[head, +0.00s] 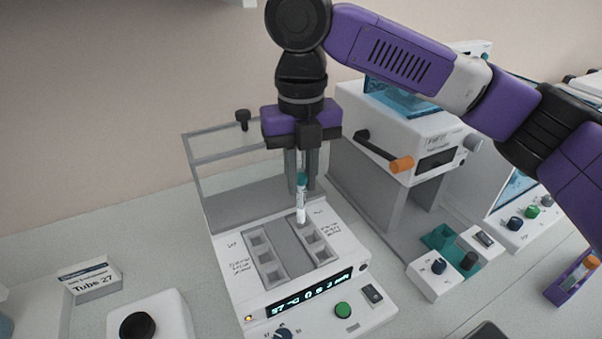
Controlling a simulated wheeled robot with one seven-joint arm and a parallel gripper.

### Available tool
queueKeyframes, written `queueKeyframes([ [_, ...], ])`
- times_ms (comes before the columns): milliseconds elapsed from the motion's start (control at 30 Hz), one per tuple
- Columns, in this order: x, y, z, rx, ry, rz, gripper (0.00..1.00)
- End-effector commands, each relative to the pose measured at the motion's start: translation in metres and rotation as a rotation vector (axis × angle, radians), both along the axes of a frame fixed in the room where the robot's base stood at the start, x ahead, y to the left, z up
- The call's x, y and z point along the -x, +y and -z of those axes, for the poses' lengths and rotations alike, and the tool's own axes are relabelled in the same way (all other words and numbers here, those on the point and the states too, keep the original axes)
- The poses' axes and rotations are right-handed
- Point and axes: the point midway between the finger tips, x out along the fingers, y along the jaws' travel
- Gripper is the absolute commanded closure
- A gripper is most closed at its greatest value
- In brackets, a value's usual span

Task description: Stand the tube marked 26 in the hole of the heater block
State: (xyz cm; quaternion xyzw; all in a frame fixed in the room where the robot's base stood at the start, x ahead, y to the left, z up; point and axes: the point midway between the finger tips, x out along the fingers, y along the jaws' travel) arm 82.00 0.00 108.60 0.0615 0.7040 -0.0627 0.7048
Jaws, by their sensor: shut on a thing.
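My gripper (302,182) points straight down over the heater block and is shut on a slim tube (301,206) with a teal cap and a white label. The tube is upright; the number on it is too small to read. The heater block (284,247) is a white unit with two rows of square wells, a grey middle strip, a lit display and a green button. The tube's lower end shows at the back of the right-hand row. I cannot tell whether it is inside a hole or just above it.
A clear raised lid (232,170) stands behind the block. A white machine with an orange-tipped handle (401,164) stands close on the right. A sign reading Tube 27 (93,282) is at left. A purple rack (566,290) holding an orange-capped tube is at far right.

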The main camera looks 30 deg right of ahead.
Motion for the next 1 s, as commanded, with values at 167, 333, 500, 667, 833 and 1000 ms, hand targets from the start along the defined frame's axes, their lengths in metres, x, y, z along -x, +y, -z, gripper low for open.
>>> queueKeyframes([
  [167,0.001,0.000,0.007,-0.001,0.002,-0.001,1.00],
  [333,0.000,0.000,0.007,0.000,0.001,-0.001,1.00],
  [500,0.000,0.000,0.008,0.000,0.001,-0.001,1.00],
  [667,0.001,0.001,0.016,-0.001,0.002,-0.001,1.00],
  [833,0.001,0.000,0.021,0.000,0.001,-0.001,1.00],
  [1000,0.001,0.000,0.022,0.000,0.003,-0.001,0.76],
])
